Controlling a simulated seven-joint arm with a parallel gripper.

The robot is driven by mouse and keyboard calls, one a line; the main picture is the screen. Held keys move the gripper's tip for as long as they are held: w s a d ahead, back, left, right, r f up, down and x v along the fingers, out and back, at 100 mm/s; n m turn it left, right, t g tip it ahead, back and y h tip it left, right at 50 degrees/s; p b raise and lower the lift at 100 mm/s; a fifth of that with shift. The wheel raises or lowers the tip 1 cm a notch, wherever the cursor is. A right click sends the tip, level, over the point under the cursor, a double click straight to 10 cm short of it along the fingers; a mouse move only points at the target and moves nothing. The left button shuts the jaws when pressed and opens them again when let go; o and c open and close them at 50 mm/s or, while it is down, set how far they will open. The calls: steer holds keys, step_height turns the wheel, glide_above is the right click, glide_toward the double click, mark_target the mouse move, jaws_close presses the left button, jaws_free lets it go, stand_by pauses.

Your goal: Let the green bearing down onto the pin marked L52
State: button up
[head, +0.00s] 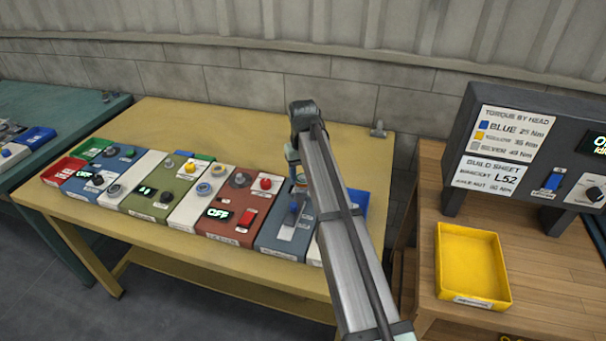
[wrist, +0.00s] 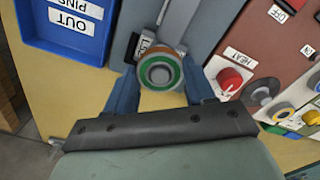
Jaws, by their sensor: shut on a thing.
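The green bearing (wrist: 160,72), a green ring with a grey centre and an orange edge behind it, sits between my gripper's two blue fingers in the wrist view. My gripper (wrist: 160,90) is shut on it, above the right end of the row of units; it also shows in the head view (head: 295,168), partly behind my arm. A small label (wrist: 144,46) beside the bearing is partly covered and reads something like "L5". The pin itself is hidden under the bearing, so I cannot tell whether the two touch.
The blue-grey unit (head: 285,232) carries a lever. Left of it is a red-brown unit (head: 228,206) with a red knob and an OFF display. A blue tray (wrist: 68,28) labelled "OUT PINS" lies close by. A build sheet (head: 492,172) reading L52 and a yellow tray (head: 470,264) stand right.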

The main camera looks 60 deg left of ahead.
steer(key=o, duration=1.3)
step_height(320, 180, up, 14)
step_height(320, 180, up, 7)
stand_by(0.9)
steer(key=shift+f, duration=0.1)
stand_by(0.7)
